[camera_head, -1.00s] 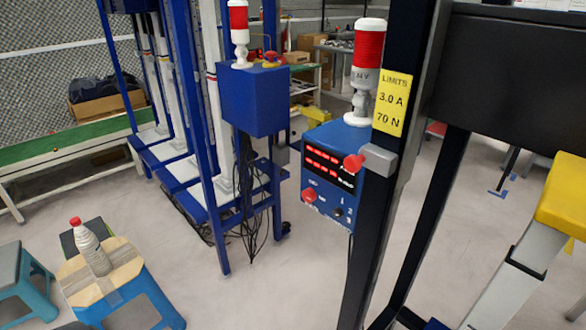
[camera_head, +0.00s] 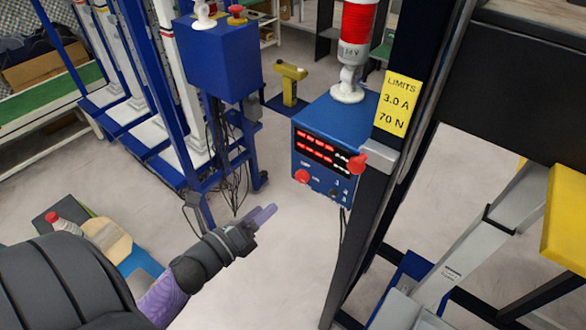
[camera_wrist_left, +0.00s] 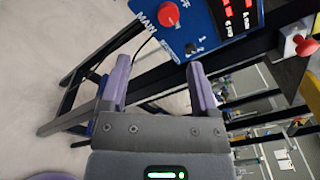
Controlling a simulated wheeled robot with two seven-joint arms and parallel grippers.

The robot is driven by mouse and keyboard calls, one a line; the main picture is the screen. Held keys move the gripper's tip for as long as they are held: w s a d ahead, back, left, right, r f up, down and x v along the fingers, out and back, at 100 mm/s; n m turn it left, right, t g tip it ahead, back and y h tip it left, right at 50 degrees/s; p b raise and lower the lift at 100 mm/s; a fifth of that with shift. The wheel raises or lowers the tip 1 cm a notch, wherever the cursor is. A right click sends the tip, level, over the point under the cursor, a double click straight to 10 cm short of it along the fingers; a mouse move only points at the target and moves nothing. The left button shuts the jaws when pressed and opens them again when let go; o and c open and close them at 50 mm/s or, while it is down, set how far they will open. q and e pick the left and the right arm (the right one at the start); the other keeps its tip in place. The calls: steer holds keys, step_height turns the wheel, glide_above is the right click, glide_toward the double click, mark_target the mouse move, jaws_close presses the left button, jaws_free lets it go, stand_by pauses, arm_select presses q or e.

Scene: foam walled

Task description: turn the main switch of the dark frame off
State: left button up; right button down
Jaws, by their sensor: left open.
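A blue control box (camera_head: 345,122) with red lit displays is beside the dark frame post (camera_head: 361,235). Its red round knob (camera_head: 302,176) is on the lower left of the front face. In the left wrist view this red knob (camera_wrist_left: 168,14) has "MAIN" printed beside it. A second red knob (camera_head: 357,162) sits on a grey bracket on the dark post; it also shows in the left wrist view (camera_wrist_left: 305,46). My left gripper (camera_head: 266,213) is open and empty, below and left of the box. It touches neither knob. My right gripper is out of view.
A red and white signal lamp (camera_head: 355,40) stands on the box. A yellow limits label (camera_head: 396,103) is on the post. A blue rack with another blue box (camera_head: 218,58) stands at left. A yellow step (camera_head: 565,225) is at right. The floor between is clear.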

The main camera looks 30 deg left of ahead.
mark_target(299, 178)
arm_select(q)
steer(key=shift+m, duration=0.4)
steer(key=w, duration=0.3)
steer(key=w+d, duration=0.1)
steer(key=w, duration=0.2)
steer(key=w+r, duration=0.1)
steer(key=w, duration=0.3)
steer(key=shift+d+b, duration=0.3)
steer(key=shift+d, duration=0.05)
jaws_close()
